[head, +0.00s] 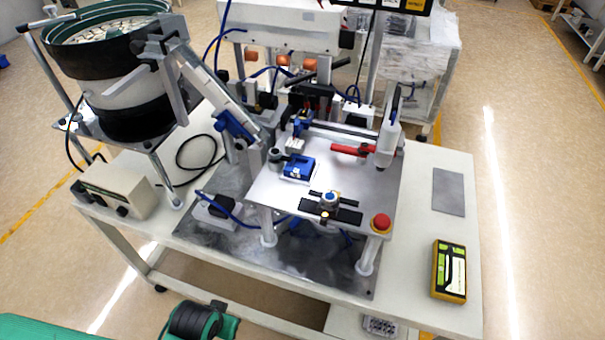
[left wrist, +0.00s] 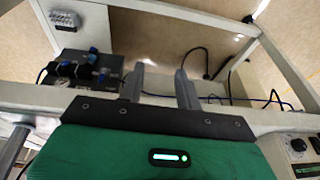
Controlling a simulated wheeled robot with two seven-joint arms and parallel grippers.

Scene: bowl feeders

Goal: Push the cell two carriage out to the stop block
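A raised pale plate (head: 270,190) on the white table carries a small machine. On it are a blue block on a light base (head: 298,168), a dark slide with a round silver and blue part (head: 330,200), and a rail with a red piece (head: 352,150). I cannot tell which part is the cell two carriage or which is the stop block. My left gripper (head: 205,320) is low at the front left, below the table's front edge and well away from the plate. In the left wrist view its two fingers (left wrist: 161,85) stand apart with nothing between them. My right gripper is not in view.
A bowl feeder (head: 130,95) stands at the left, above a control box (head: 115,187). A red button (head: 381,222) sits on the plate's front right corner. A yellow and black device (head: 449,271) and a grey sheet (head: 448,192) lie on the clear right side.

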